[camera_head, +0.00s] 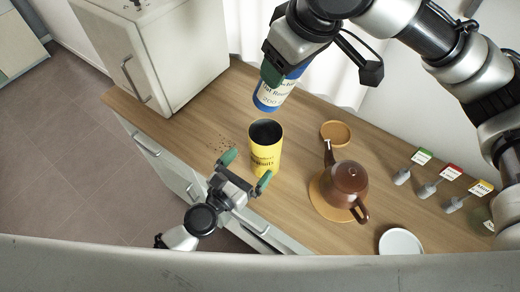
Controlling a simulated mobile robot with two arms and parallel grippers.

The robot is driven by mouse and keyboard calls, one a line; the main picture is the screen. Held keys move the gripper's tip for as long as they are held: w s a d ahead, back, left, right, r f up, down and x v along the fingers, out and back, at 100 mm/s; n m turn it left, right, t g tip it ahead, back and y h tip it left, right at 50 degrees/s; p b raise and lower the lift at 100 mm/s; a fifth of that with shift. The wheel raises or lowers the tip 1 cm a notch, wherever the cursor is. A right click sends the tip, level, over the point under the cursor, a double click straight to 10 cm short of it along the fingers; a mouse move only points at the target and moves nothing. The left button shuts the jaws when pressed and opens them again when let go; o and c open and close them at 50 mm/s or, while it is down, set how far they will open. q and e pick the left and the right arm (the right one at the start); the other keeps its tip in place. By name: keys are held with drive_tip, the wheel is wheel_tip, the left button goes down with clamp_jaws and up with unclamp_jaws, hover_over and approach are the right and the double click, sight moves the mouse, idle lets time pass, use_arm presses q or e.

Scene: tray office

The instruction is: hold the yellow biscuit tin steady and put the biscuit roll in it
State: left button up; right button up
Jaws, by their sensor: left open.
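The yellow biscuit tin (266,156) stands upright and open-topped on the wooden counter, its dark inside showing. My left gripper (246,170) is open at the tin's near side, with one green fingertip left of the tin and the other close to its lower front. I cannot tell whether they touch it. The biscuit roll (271,97), blue with a pale printed label, is in my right gripper (281,72), slightly tilted above and beyond the tin. One green finger shows against the roll; the other is hidden. The roll's lower end is apart from the tin.
A brown teapot (345,180) stands on a round mat (323,205) right of the tin. An orange-brown round dish (336,132) lies behind it, and a white saucer (400,242) is at front right. Scoops with labels (429,188) stand farther right. A white cabinet (160,50) is at left.

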sight(256, 157)
use_arm(q)
drive_tip(key=shift+x, duration=3.15)
drive_tip(key=shift+c, duration=0.2)
drive_tip(key=c, duration=0.8)
use_arm(e)
wheel_tip(256, 157, down, 12)
drive_tip(key=o, duration=1.1)
drive_tip(key=shift+r, duration=0.1)
drive_tip(key=v, duration=1.2)
